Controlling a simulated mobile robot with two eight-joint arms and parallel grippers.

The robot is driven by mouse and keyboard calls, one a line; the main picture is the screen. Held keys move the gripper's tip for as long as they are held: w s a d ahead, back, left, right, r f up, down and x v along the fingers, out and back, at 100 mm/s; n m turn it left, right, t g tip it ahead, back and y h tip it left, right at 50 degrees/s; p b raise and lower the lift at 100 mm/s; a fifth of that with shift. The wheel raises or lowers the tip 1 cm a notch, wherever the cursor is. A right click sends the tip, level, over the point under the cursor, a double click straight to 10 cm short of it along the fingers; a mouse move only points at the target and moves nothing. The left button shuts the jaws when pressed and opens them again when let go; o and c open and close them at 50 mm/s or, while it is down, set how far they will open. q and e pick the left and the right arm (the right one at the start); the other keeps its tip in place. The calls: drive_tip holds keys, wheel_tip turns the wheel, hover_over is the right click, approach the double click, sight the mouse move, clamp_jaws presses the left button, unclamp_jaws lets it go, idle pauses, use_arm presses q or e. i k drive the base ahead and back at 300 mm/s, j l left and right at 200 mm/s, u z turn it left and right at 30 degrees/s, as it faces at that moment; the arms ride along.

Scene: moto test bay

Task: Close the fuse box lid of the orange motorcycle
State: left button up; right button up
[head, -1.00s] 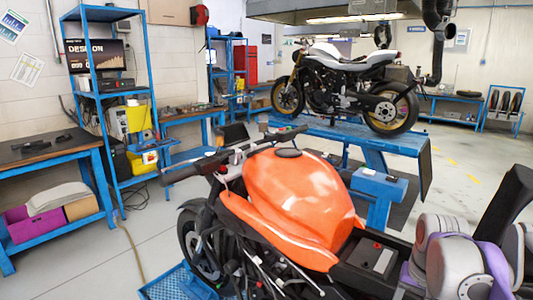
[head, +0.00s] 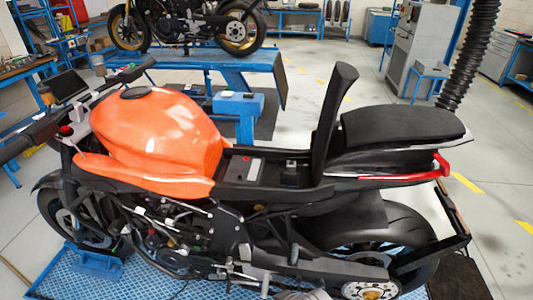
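The orange motorcycle (head: 160,135) stands side-on across the head view, its front to the left. Behind its orange tank, an open bay under the seat holds a dark box with a red spot (head: 243,166) and a small black box (head: 290,174), which looks like the fuse box. A tall black panel (head: 334,115) stands upright behind the bay; it looks like the raised front seat. The fuse box lid is too small to make out for sure, so I cannot tell its angle.
The black rear seat (head: 400,128) sits behind the upright panel. The motorcycle stands on a blue platform (head: 60,275). A blue lift (head: 200,68) with another motorcycle is behind. A black hose (head: 470,60) hangs at right. Floor at far right is clear.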

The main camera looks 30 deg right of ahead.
sight(288, 178)
drive_tip(key=z, duration=1.2)
